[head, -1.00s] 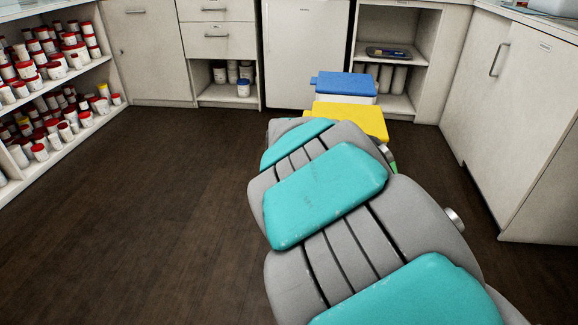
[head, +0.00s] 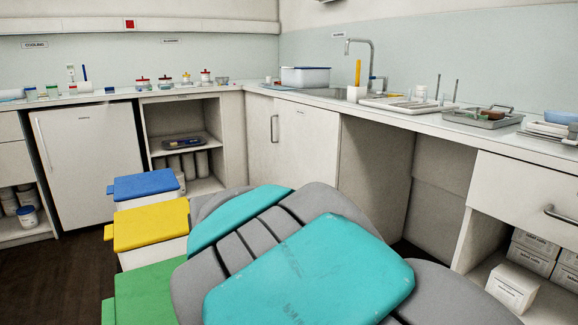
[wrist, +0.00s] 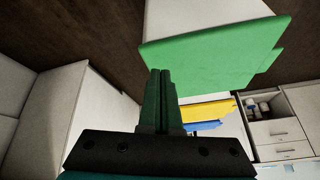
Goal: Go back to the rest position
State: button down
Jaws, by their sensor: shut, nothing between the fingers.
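My gripper (wrist: 160,75) shows in the wrist view with its two dark fingers together and nothing between them. A green bin lid (wrist: 220,50) lies beyond the fingertips in that view; I cannot tell the exact distance. My grey and teal arm fills the lower middle of the head view and hides my gripper there.
A green-lidded bin (head: 150,290), a yellow-lidded bin (head: 150,225) and a blue-lidded bin (head: 146,187) stand in a row left of my arm. A counter (head: 330,98) with trays and jars runs along the walls. Dark floor (head: 45,280) is free at lower left.

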jog(key=s+d+f+m+g+h, duration=0.1)
jog(key=s+d, duration=0.3)
jog(key=d, duration=0.4)
jog(key=s+d+f+m+g+h, duration=0.15)
jog(key=s+d, duration=0.25)
jog(key=d, duration=0.5)
jog(key=s+d+f+g, duration=0.1)
jog(key=s+d, duration=0.4)
jog(key=s, duration=0.5)
jog(key=s+d+f+g, duration=0.2)
jog(key=s+d, duration=0.4)
jog(key=s, duration=0.4)
jog(key=shift+d+g+p, duration=0.15)
jog(key=shift+g+p, duration=0.15)
jog(key=shift+g, duration=0.55)
jog(key=shift+s, duration=0.1)
